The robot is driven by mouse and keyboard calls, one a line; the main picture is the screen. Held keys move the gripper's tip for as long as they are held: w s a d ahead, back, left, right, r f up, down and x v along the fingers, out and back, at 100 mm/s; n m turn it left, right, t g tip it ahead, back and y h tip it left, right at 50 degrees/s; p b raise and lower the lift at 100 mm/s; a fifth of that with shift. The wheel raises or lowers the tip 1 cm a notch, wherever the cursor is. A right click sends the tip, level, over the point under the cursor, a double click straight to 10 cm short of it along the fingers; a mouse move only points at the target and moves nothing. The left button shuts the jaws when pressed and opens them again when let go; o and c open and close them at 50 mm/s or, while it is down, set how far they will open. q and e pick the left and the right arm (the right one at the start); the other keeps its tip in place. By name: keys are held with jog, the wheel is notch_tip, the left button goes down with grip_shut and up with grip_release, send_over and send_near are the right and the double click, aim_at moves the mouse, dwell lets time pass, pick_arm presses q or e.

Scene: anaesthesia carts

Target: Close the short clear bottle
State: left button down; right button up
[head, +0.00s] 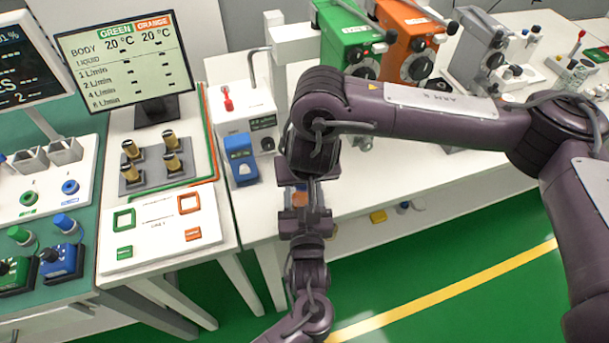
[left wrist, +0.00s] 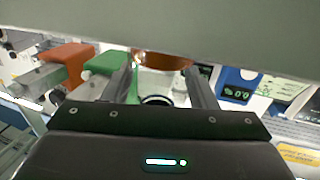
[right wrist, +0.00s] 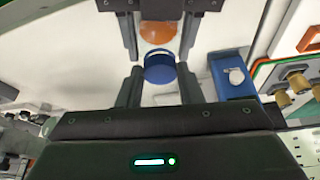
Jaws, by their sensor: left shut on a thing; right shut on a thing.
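The short clear bottle (left wrist: 160,78), with orange contents, is between the fingers of my left gripper (left wrist: 162,78). A small orange patch of the bottle (head: 300,199) shows between my facing grippers in the head view. My left gripper is shut on the bottle. My right gripper (right wrist: 159,75) is shut on a round blue cap (right wrist: 158,69). In the right wrist view, the cap lines up with the bottle (right wrist: 158,32) and is close to it. I cannot tell whether it is seated on the neck.
Below and beside the grippers is the white bench edge and green floor. A blue device (head: 241,160) stands on the bench left of the grippers. Green (head: 350,45) and orange (head: 405,40) vaporizers stand behind. A panel with brass fittings (head: 150,160) is at left.

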jog(key=o, duration=0.9)
jog(key=shift+r, duration=0.15)
jog(key=shift+r, duration=2.15)
jog(key=shift+c, duration=0.2)
